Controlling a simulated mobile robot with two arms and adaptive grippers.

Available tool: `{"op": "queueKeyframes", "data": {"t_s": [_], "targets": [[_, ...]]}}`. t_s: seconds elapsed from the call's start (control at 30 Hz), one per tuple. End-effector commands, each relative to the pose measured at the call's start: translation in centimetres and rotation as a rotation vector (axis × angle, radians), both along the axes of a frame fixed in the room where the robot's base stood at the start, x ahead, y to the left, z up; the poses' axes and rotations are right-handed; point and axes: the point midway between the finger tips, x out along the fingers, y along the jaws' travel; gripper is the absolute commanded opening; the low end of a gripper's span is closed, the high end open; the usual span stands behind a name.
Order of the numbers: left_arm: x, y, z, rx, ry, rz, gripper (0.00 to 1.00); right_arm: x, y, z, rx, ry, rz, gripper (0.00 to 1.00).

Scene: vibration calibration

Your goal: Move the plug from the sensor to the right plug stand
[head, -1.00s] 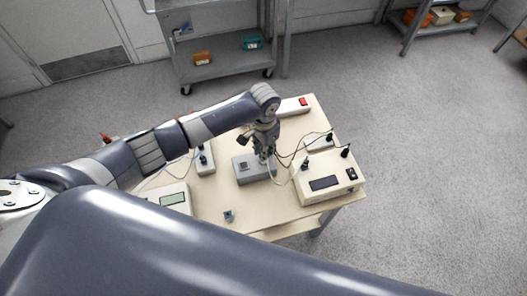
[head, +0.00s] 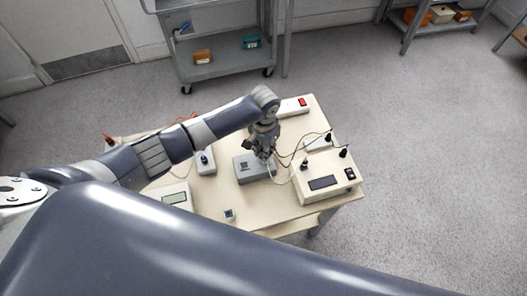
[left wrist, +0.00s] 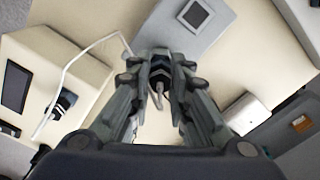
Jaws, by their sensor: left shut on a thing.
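My left gripper (head: 264,157) is over the table beside the right edge of a grey box (head: 246,170) with a small square on top. In the left wrist view, the gripper (left wrist: 160,75) is shut on the plug, which is mostly hidden between the fingers. A pale cable (left wrist: 72,65) runs near the fingertips toward the beige instrument. I cannot tell for sure which part is the sensor. A low white stand (head: 318,144), with a dark plug at its right end, is behind the beige instrument. My right gripper is out of view.
The beige instrument (head: 340,187) has a display and dark plugs on top. A display meter (head: 177,197) and a small cube (head: 229,216) sit nearer. A red-switch box (head: 292,107) stands behind.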

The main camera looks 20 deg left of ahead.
Motion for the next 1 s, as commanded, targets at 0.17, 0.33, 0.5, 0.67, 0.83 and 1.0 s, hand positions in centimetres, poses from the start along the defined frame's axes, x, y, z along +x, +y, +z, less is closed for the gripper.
{"op": "queueKeyframes", "data": {"t_s": [0.17, 0.33, 0.5, 0.67, 0.83, 1.0], "targets": [[0.0, 0.0, 0.1, 0.000, -0.001, 0.039, 0.00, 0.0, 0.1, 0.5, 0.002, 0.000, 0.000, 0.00], [0.1, 0.0, 0.1, 0.001, -0.001, 0.077, 0.00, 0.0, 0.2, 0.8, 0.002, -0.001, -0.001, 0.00], [0.1, 0.0, 0.1, -0.001, -0.002, 0.104, 0.00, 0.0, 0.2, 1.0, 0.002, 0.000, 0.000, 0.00], [0.1, 0.0, 0.1, 0.000, -0.002, 0.108, 0.00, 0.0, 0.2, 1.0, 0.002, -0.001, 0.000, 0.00], [0.1, 0.0, 0.1, 0.000, -0.002, 0.108, 0.00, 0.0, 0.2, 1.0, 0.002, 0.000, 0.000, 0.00], [0.1, 0.0, 0.1, -0.001, -0.002, 0.129, 0.00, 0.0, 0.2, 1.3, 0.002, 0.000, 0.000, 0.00]]}}
